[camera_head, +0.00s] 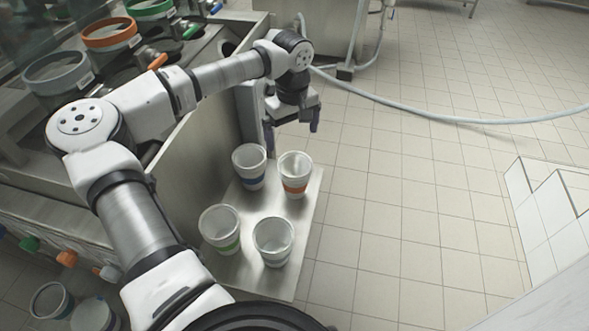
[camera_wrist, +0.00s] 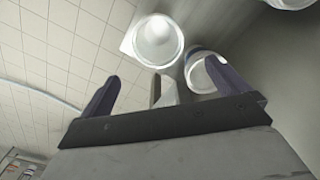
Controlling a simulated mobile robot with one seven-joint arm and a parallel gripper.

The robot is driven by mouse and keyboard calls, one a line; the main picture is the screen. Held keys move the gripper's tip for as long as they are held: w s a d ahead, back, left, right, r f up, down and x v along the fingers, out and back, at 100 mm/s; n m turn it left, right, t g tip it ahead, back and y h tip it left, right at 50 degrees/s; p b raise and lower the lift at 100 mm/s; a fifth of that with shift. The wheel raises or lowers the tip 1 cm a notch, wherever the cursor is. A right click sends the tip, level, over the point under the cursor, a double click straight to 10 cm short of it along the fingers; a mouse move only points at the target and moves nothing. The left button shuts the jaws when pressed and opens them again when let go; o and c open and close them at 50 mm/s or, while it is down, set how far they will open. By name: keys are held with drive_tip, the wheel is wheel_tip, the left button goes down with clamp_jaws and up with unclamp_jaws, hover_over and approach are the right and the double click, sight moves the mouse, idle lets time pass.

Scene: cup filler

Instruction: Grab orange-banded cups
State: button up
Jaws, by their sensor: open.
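The orange-banded cup (camera_head: 294,175) stands upright on a metal shelf (camera_head: 309,212), at its far right corner. A blue-banded cup (camera_head: 249,167) stands to its left, a green-banded cup (camera_head: 220,229) is nearer, and a cup with no clear band (camera_head: 273,241) is at the near right. My gripper (camera_head: 292,138) is open and empty, just beyond the orange-banded and blue-banded cups.
A metal counter (camera_head: 190,150) rises along the shelf's left side. Large containers with grey (camera_head: 57,75), orange (camera_head: 110,33) and green rims stand on the machine at upper left. A pale hose (camera_head: 440,118) crosses the tiled floor.

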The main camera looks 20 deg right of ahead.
sight(295, 164)
wheel_tip(295, 164, down, 6)
drive_tip(key=shift+s+f+p, duration=0.1)
drive_tip(key=shift+f+p, duration=0.15)
drive_tip(key=shift+p, duration=0.15)
drive_tip(key=shift+s+d+f+p, duration=0.15)
drive_tip(key=shift+f+p, duration=0.35)
drive_tip(key=shift+f, duration=0.85)
drive_tip(key=shift+s+d+f+p, duration=0.1)
drive_tip(key=shift+f+p, duration=0.35)
drive_tip(key=shift+f, duration=0.9)
drive_tip(key=c, duration=0.8)
